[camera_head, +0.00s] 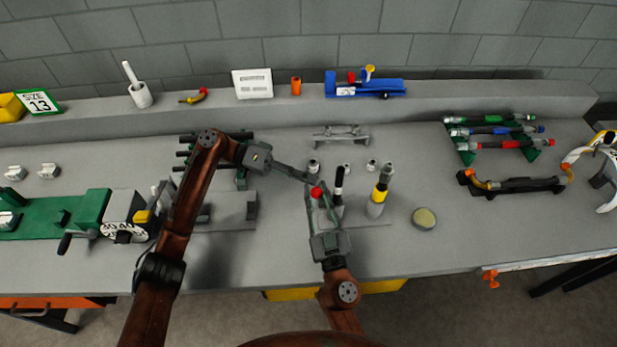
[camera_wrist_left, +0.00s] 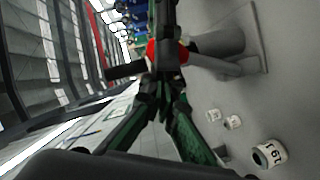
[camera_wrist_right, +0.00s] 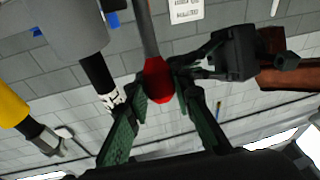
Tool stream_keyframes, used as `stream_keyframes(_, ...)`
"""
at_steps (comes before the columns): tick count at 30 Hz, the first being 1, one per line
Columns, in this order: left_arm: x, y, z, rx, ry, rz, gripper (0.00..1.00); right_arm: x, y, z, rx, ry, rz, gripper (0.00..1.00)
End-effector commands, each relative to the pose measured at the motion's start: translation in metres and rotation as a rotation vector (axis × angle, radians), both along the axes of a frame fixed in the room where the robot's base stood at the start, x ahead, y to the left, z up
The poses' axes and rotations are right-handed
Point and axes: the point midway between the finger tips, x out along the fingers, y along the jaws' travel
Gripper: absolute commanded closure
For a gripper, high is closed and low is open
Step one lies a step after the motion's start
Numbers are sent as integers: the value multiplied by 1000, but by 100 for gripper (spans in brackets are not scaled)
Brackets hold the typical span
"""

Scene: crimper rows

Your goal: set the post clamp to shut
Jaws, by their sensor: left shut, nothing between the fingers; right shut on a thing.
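The post clamp's lever ends in a red knob (camera_head: 316,192), near the middle of the bench in the head view. The knob (camera_wrist_right: 157,84) sits on a grey rod (camera_wrist_right: 146,30) in the right wrist view. My right gripper (camera_head: 320,208) is shut on the red knob from the near side. My left gripper (camera_head: 308,180) is shut and empty, its tips close to the knob from the far left. The knob also shows just beyond the left fingers in the left wrist view (camera_wrist_left: 153,50). Whether the left tips touch it I cannot tell. The grippers hide much of the clamp.
A black-and-white handle (camera_head: 339,180) stands close right of the knob, and a yellow-and-black one (camera_head: 380,193) farther right. A round tan-topped disc (camera_head: 424,218) lies beyond. A green machine (camera_head: 90,215) stands left. Small numbered collars (camera_wrist_left: 268,153) sit on the bench.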

Motion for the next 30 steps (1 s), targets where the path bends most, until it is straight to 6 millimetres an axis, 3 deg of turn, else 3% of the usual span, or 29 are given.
stream_keyframes(19,-17,1,-8,3,-55,-11,100,2,-1,0,1,1,-4,100)
stream_keyframes(20,-18,1,-8,2,-55,-11,100,2,-1,0,1,1,-4,77)
stream_keyframes(21,-18,1,-8,1,-55,-12,100,2,-1,0,2,0,-5,74)
stream_keyframes(23,-18,1,-9,1,-54,-13,100,2,-2,1,3,0,-7,70)
stream_keyframes(30,-16,1,-9,5,-55,-11,100,2,-5,2,3,-3,-11,70)
